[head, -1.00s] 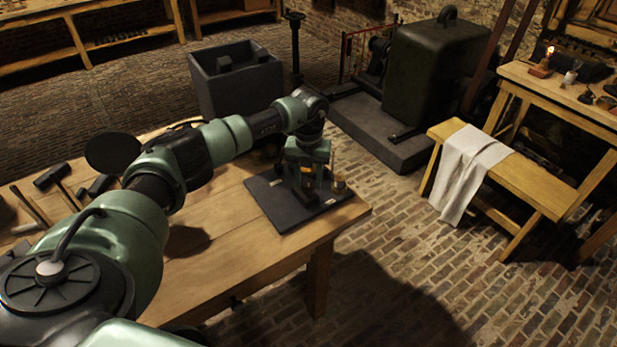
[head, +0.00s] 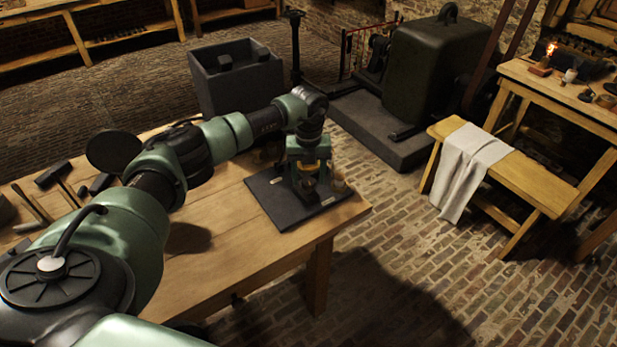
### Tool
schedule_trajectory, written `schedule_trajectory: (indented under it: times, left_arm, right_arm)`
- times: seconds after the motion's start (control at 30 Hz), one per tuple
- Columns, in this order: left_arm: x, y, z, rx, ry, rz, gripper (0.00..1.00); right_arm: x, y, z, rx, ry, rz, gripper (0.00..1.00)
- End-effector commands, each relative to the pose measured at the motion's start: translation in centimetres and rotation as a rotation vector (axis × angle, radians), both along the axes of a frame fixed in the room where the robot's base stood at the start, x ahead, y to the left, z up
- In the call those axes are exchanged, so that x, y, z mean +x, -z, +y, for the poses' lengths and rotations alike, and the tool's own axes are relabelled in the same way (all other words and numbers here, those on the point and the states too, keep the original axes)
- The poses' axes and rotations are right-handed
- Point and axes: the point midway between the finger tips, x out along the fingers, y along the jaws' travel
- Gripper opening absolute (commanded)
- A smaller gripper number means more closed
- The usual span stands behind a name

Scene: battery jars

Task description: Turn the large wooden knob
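A dark board (head: 275,205) lies on the near wooden table, toward its right end. My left gripper (head: 308,182) points down over this board. A small brownish, round wooden-looking piece (head: 309,186) shows right at its fingertips; this may be the large knob, but most of it is hidden by the gripper. A second small brownish round piece (head: 338,183) stands on the board just to the right, apart from the gripper. The fingers are too small and dark to tell whether they are closed on anything. My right gripper is not in view.
The wooden table (head: 235,245) has free room in front of the board. A hammer (head: 55,175) and other tools lie at its left end. A grey open bin (head: 235,85) stands behind it. A bench with a pale cloth (head: 470,165) is at the right.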

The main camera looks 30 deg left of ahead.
Motion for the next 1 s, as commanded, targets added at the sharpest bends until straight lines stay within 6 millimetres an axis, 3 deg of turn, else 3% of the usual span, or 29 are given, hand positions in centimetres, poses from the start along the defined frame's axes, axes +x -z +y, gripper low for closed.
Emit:
schedule_trajectory:
  times: [0.37, 0.8, 1.0]
  left_arm:
    - [-0.1, -0.1, -0.1, -0.001, 0.002, 0.005, 0.61]
    - [-0.1, -6.6, 0.0, 0.0, 0.001, 0.002, 0.61]
    - [-0.1, -7.7, 0.0, -0.001, 0.001, 0.004, 0.61]
  right_arm:
    - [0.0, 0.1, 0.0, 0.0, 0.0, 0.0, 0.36]
    - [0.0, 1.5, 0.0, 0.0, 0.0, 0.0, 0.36]
    - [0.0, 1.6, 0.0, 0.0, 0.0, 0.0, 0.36]
